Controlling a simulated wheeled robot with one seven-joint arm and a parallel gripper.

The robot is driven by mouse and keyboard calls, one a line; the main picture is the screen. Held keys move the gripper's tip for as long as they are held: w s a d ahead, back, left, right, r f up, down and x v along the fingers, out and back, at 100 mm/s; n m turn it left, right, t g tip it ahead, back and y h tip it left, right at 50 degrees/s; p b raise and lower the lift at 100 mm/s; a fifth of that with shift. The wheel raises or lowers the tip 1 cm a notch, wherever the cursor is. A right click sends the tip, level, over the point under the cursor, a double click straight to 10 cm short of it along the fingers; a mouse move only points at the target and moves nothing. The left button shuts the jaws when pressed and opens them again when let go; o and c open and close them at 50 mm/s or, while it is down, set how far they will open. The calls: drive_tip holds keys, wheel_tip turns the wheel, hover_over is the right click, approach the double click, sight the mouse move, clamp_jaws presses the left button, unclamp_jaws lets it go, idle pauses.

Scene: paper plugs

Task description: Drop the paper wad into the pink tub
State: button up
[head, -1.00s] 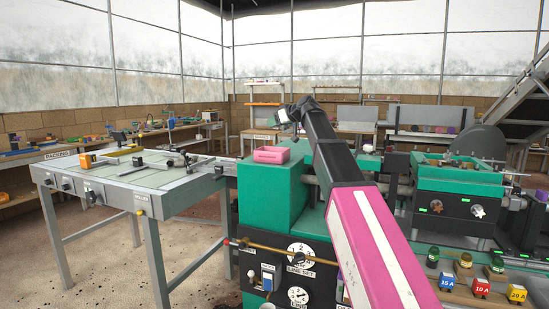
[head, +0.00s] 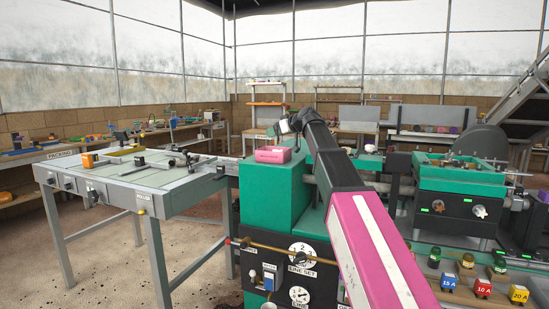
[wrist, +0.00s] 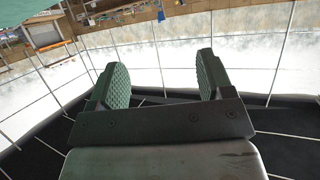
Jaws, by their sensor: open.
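The pink tub (head: 272,155) sits on top of the green machine housing, left of my arm. A small rounded white lump (head: 370,148), which looks like the paper wad, shows just right of my forearm; what it rests on is unclear. My gripper (head: 284,127) shows small at the arm's end, above and a little right of the tub in the picture. In the wrist view my gripper (wrist: 162,76) is open, with two green ridged fingers wide apart and nothing between them.
The green housing (head: 270,195) stands in front, with dials below. A grey packing table (head: 150,185) is at left. A green open-topped box (head: 460,180) stands at right, above several coloured plugs (head: 483,287). My arm hides part of the machine's middle.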

drive_tip(key=v, duration=1)
drive_tip(key=shift+s+d+r, duration=0.2)
drive_tip(key=shift+s+d, duration=0.05)
drive_tip(key=shift+d, duration=0.05)
drive_tip(key=shift+s, duration=0.1)
